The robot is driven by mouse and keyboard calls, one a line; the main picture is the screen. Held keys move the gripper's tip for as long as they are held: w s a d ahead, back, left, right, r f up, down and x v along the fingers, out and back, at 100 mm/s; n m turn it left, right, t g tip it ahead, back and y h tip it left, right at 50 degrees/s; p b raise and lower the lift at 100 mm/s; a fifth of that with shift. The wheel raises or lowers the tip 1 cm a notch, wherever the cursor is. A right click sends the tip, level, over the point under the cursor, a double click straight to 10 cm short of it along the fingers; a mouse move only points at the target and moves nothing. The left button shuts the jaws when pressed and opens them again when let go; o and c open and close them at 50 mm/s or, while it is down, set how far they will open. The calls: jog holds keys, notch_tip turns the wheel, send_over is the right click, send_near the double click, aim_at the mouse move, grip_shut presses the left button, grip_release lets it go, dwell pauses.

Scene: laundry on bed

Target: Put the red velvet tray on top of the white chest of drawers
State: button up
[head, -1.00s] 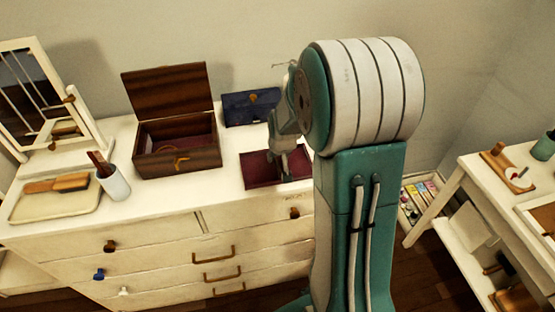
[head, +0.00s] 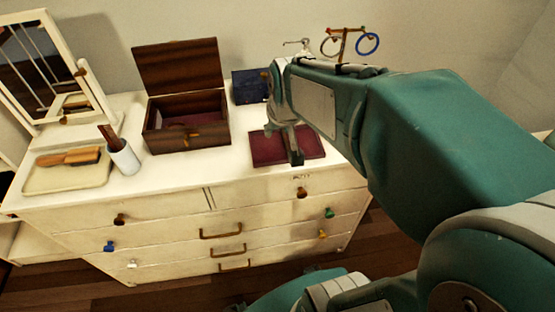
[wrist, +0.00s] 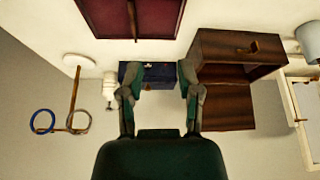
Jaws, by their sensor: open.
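The red velvet tray (head: 314,142) lies flat on the right front part of the top of the white chest of drawers (head: 180,180). In the wrist view the tray (wrist: 160,16) shows at the top edge, partly cut off. My gripper (head: 284,148) hangs over the tray in the head view and hides part of it.
On the chest stand an open wooden box (head: 186,133), a dark blue box (head: 250,86), a cup (head: 123,158), a cream tray with a brush (head: 60,178) and a mirror (head: 45,70). A stand with coloured rings (head: 343,45) is behind my arm.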

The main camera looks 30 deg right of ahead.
jog(key=s+a+r+n, duration=0.1)
jog(key=s+a+r, duration=0.1)
jog(key=s, duration=0.4)
jog(key=s+a+r+n, duration=0.1)
jog(key=s+a, duration=0.3)
jog(key=s, duration=0.2)
jog(key=shift+s+a+r+t+y, duration=0.25)
jog(key=shift+s+r+t+y, duration=0.05)
jog(key=shift+s+r+y, duration=0.1)
jog(key=shift+w+d, duration=0.1)
